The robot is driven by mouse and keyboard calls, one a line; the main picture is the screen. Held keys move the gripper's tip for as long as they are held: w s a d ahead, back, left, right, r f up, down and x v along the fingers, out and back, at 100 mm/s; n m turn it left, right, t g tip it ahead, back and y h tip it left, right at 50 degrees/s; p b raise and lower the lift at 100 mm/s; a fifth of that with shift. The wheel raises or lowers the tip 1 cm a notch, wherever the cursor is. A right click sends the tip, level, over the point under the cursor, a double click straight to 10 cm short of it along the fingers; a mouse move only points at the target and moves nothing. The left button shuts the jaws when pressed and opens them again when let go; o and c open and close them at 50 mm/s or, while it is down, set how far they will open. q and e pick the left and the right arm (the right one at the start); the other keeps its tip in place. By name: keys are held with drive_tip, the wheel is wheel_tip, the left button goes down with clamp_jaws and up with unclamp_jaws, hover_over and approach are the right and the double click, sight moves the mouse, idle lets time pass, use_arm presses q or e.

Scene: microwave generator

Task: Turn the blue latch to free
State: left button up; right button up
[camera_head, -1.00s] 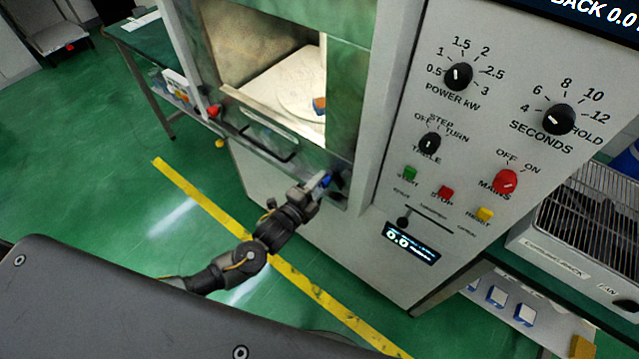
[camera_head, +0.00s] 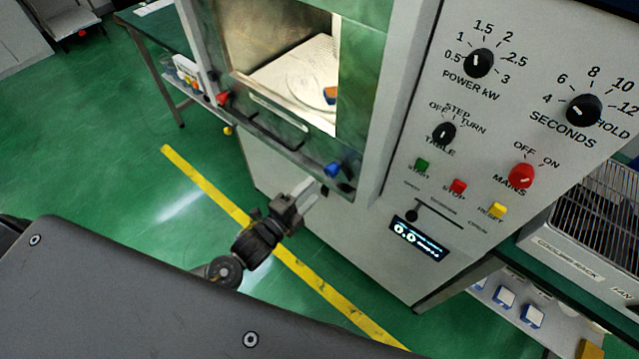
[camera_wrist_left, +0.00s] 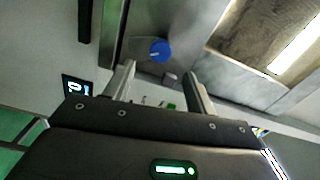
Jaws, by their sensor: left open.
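The blue latch (camera_head: 333,170) is a small round knob at the lower right corner of the microwave door frame (camera_head: 290,150). It also shows in the left wrist view (camera_wrist_left: 160,50), with a pale mark on its face, ahead of and between the fingers. My left gripper (camera_head: 313,194) is open and empty, a little below and left of the latch and apart from it. In the left wrist view the two fingers (camera_wrist_left: 160,80) stand wide apart. My right gripper is not in view.
A red knob (camera_head: 222,98) sits at the door's left side. The control panel (camera_head: 470,150) with dials and buttons is to the right. Green floor (camera_head: 130,230) lies open at left.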

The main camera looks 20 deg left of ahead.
use_arm(q)
drive_tip(key=shift+v, duration=1.2)
drive_tip(key=s+a+f+n+g+y, duration=0.2)
drive_tip(key=s+a+f+n+g, duration=0.15)
drive_tip(key=f, duration=0.65)
drive_tip(key=s+a+f+n+g+y, duration=0.2)
drive_tip(key=a+f+n, duration=0.2)
drive_tip(key=f, duration=0.6)
drive_tip(key=s+a+f+n+g+y, duration=0.2)
drive_tip(key=s+a+f+n, duration=0.15)
drive_tip(key=f, duration=0.75)
drive_tip(key=s+a+f+n+g+y, duration=0.1)
drive_tip(key=s+a+f+n+g, duration=0.15)
drive_tip(key=s+f, duration=0.45)
drive_tip(key=s+a+f+n+g, duration=0.1)
drive_tip(key=s+f+n+g, duration=0.25)
drive_tip(key=s, duration=0.45)
drive_tip(key=s+d+f+g, duration=0.1)
drive_tip(key=s+d+f, duration=0.1)
drive_tip(key=s, duration=0.4)
drive_tip(key=s+d+f+n+g, duration=0.1)
drive_tip(key=s+d+f, duration=0.1)
drive_tip(key=s, duration=0.5)
drive_tip(key=shift+d+f, duration=0.15)
drive_tip(key=shift+d, duration=0.4)
